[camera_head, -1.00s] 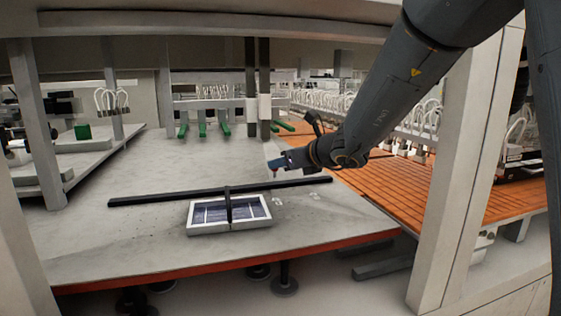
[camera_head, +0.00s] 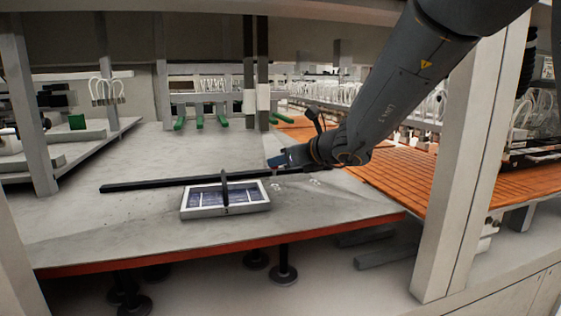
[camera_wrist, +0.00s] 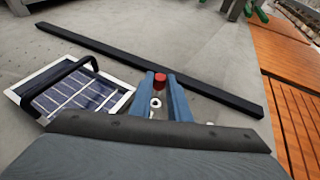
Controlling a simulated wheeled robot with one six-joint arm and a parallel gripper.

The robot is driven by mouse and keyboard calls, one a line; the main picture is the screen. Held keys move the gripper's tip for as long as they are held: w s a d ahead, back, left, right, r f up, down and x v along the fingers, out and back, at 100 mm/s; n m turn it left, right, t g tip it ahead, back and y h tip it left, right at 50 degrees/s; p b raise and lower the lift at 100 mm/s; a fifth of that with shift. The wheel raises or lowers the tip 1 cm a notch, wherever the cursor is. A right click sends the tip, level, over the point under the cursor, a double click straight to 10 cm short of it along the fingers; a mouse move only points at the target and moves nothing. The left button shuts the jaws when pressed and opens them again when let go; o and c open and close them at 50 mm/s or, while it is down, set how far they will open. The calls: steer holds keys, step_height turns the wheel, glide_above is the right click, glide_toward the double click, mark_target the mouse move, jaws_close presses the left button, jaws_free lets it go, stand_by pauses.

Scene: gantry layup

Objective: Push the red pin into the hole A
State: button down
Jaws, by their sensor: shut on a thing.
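My gripper (camera_head: 272,163) hangs over the grey table, near the right part of the black bar. In the wrist view its two blue fingers (camera_wrist: 161,86) are shut on the red pin (camera_wrist: 160,80), whose red end shows between the fingertips. The rest of the pin is hidden. A small white ring (camera_wrist: 155,103) shows below the pin, between the fingers. Small white rings (camera_head: 277,186) also lie on the table in the head view, below and right of the gripper. No letter A is readable, so I cannot tell which is hole A.
A white-framed tray with a dark blue panel (camera_head: 205,198) and a black handle (camera_head: 224,185) stands left of the gripper. A long black bar (camera_head: 150,186) lies behind it. Orange slats (camera_head: 410,183) lie right; a pale post (camera_head: 455,180) stands front right. Bare table (camera_head: 110,225) lies front left.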

mark_target(281, 188)
steer(key=shift+f+b, duration=0.75)
steer(key=shift+f, duration=0.2)
steer(key=shift+b, duration=0.55)
stand_by(1.3)
steer(key=shift+f+b, duration=1.6)
steer(key=shift+b, duration=0.2)
steer(key=c, duration=1.6)
jaws_free()
steer(key=shift+d+r, duration=0.1)
steer(key=shift+v, duration=3.85)
